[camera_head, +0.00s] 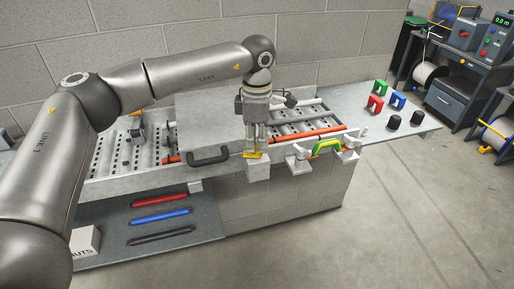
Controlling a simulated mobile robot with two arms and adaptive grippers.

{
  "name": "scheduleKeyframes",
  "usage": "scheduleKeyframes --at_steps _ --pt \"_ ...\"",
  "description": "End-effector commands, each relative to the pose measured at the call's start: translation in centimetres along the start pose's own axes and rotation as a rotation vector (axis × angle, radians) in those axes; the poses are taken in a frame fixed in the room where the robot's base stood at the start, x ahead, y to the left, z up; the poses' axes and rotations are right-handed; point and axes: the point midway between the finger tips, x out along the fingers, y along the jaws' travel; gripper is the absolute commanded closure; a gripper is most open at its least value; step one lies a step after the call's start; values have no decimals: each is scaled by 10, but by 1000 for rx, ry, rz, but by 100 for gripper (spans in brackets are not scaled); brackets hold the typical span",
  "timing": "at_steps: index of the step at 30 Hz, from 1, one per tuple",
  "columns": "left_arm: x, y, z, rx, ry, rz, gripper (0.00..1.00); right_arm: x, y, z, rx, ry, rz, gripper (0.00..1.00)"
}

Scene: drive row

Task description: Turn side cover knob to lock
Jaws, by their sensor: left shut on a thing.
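My left gripper (254,152) reaches down from above at the front edge of the conveyor-like row. It is shut on a small yellow knob (253,155), which sits on top of a light grey block at the front. The fingers hide part of the knob, so its turn angle is hard to read. The grey side cover (215,122) lies over the middle of the row, with a black handle (209,158) at its front edge. My right gripper is not in view.
A green-and-yellow part (326,147) sits between grey brackets to the right. Red, blue and black rods (160,216) lie on a lower shelf. Coloured clamps and black knobs (393,122) stand on the right table. Floor at the lower right is clear.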

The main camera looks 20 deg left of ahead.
Motion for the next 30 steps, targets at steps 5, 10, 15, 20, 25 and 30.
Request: scheduleKeyframes --at_steps 5,10,15,20,25,30 --pt "4 0 0 168 -1 1 100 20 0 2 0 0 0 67" --pt "3 0 0 330 -1 3 100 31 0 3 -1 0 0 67" --pt "2 0 0 492 -1 3 100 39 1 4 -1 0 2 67" --pt "1 0 1 644 -1 2 100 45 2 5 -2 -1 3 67" --pt "0 0 1 802 -1 3 100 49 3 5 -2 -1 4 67" --pt "0 0 0 945 0 3 100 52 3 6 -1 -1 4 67"
